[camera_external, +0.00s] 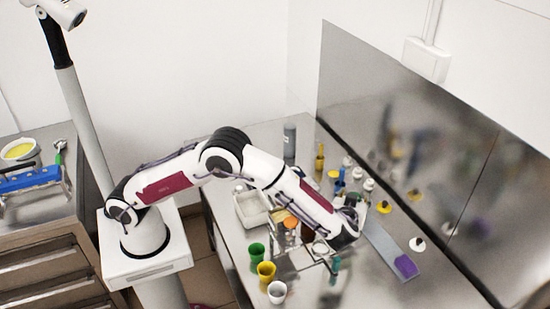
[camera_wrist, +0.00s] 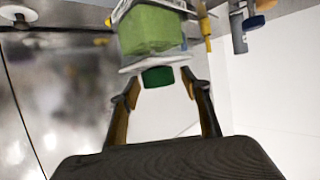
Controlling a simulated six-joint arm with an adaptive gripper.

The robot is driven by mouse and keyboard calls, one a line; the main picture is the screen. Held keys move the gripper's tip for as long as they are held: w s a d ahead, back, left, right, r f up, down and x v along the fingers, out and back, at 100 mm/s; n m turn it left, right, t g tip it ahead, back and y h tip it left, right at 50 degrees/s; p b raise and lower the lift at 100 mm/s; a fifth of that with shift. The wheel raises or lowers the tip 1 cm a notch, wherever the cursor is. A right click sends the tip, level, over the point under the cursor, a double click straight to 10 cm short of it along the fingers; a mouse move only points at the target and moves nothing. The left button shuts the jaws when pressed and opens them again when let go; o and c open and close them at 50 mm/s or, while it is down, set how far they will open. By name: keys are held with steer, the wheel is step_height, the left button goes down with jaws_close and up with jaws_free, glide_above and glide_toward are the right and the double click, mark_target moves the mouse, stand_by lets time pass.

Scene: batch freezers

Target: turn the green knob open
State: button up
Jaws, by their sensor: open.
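The green knob (camera_wrist: 158,77) is a dark green, short cylinder in the wrist view. It sits against a pale, flat rim below a light green block-like body (camera_wrist: 150,32). My gripper (camera_wrist: 160,84) is open, with one finger on each side of the knob. Gaps show between both fingertips and the knob, so I see no contact. In the external view my wrist is low over the right part of the steel table, and I cannot clearly make out the fingers or the knob there.
Green (camera_external: 257,252), yellow (camera_external: 266,271) and white (camera_external: 277,291) cups stand at the table's front edge. A white tray (camera_external: 251,212) and several bottles stand near my arm. A steel backsplash (camera_external: 400,150) rises behind. A purple-ended strip (camera_external: 405,265) lies at right.

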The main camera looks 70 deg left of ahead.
steer(key=shift+w+a, duration=0.1)
steer(key=c, duration=1.1)
steer(key=shift+n+g+y, duration=0.85)
steer(key=shift+n+g, duration=0.65)
steer(key=shift+g, duration=0.05)
steer(key=shift+n+g+y, duration=0.85)
steer(key=shift+n+g, duration=0.65)
steer(key=shift+g, duration=0.05)
steer(key=o, duration=1.1)
steer(key=shift+m+t+h, duration=0.85)
steer(key=shift+m+t, duration=0.6)
steer(key=shift+t, duration=0.05)
steer(key=shift+m+t+h, duration=0.85)
steer(key=shift+m+t, duration=0.6)
steer(key=shift+t, duration=0.05)
